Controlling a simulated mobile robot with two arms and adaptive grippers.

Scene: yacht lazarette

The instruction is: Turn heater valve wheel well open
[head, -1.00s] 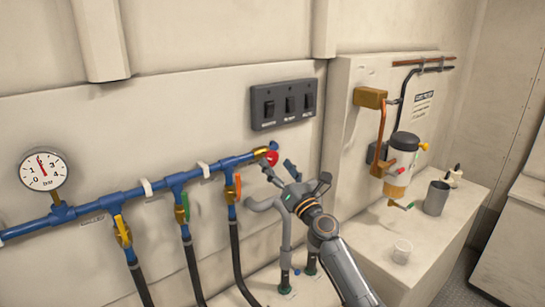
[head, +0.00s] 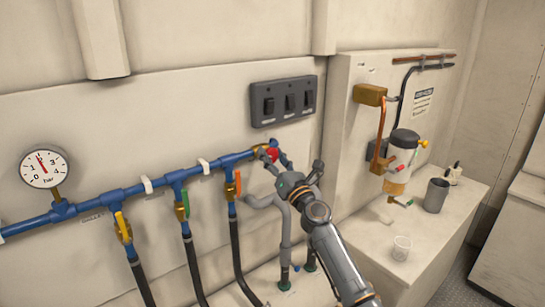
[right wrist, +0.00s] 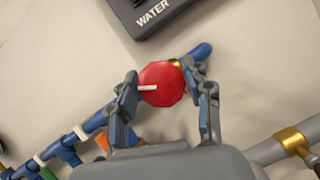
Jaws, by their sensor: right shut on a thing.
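The red valve wheel (right wrist: 163,84) with a white mark sits at the right end of the blue pipe manifold (head: 110,197). In the head view the wheel (head: 272,154) is partly hidden by my gripper. My right gripper (head: 272,157) reaches it from the front right. In the right wrist view its two fingers (right wrist: 160,88) press on the wheel from the left and right, shut on it. The white mark points to the left in that view. My left gripper is not in view.
A pressure gauge (head: 43,168) stands on the manifold's left. Yellow (head: 122,227), green (head: 182,206) and orange (head: 237,184) handles sit above black hoses. A switch panel (head: 283,101) is above the wheel. A filter unit (head: 400,160), metal cup (head: 436,195) and clear cup (head: 401,248) are at right.

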